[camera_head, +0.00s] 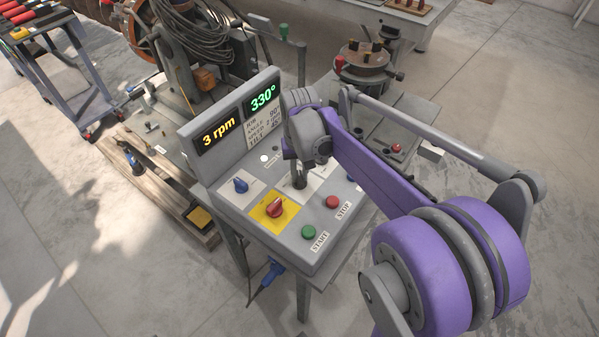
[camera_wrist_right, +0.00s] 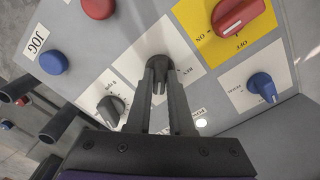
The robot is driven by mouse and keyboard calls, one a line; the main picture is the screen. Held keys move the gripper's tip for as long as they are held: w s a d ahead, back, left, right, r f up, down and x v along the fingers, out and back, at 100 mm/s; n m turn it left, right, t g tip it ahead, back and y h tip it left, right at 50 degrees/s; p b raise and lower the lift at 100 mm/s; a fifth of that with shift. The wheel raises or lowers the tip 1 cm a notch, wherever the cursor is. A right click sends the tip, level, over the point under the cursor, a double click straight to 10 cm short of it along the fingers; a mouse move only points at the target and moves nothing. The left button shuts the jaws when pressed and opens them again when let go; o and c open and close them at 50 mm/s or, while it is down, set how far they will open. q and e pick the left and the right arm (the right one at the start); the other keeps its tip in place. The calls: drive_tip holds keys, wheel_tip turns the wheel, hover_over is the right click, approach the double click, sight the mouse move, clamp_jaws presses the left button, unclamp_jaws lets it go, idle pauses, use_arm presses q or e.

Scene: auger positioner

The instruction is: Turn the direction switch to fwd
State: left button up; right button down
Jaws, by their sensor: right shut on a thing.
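The control panel (camera_head: 262,222) stands on a grey bench. My right gripper (camera_head: 299,179) reaches down onto its middle, over a white label plate. In the right wrist view its two dark fingers are shut on the direction switch (camera_wrist_right: 159,87), a dark knob on a white plate. A REV label shows to the right of the knob; the FWD label cannot be made out. The fingers hide much of the knob, so I cannot tell exactly which way it points. My left gripper is not in view.
Near the gripper are the red on/off switch (camera_head: 275,208) on yellow, a blue knob (camera_head: 240,185), the green START button (camera_head: 309,232) and the red STOP button (camera_head: 333,202). A dark knob (camera_wrist_right: 110,109) sits close to the fingers. The displays (camera_head: 238,115) read 3 rpm and 330°.

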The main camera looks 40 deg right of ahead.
sight(299, 176)
idle(0.4)
drive_tip(key=c, duration=0.8)
unclamp_jaws()
wheel_tip(299, 176, up, 11)
drive_tip(key=shift+p, duration=0.4)
drive_tip(key=shift+f, duration=0.1)
